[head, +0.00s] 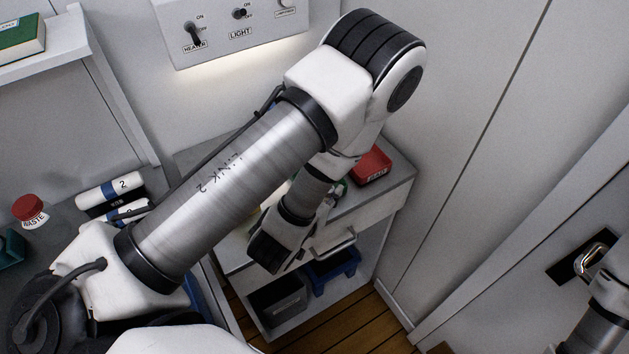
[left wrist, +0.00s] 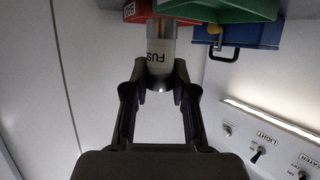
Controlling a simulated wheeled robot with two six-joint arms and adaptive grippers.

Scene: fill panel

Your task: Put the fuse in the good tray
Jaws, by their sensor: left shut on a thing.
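In the left wrist view my left gripper (left wrist: 160,88) is shut on the fuse (left wrist: 159,52), a pale cylinder marked FUSE with a greyish end. The fuse overlaps the edges of a red tray (left wrist: 133,10) with a partly hidden label and a green tray (left wrist: 232,10); whether it touches either cannot be told. In the head view the red tray (head: 371,166) sits on the cabinet top, and only a sliver of green (head: 341,188) shows beside my arm. My right gripper is out of view.
A blue case (left wrist: 240,45) stands near the green tray. A switch panel (head: 235,28) is on the wall. A red-capped waste jar (head: 30,211) stands at left.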

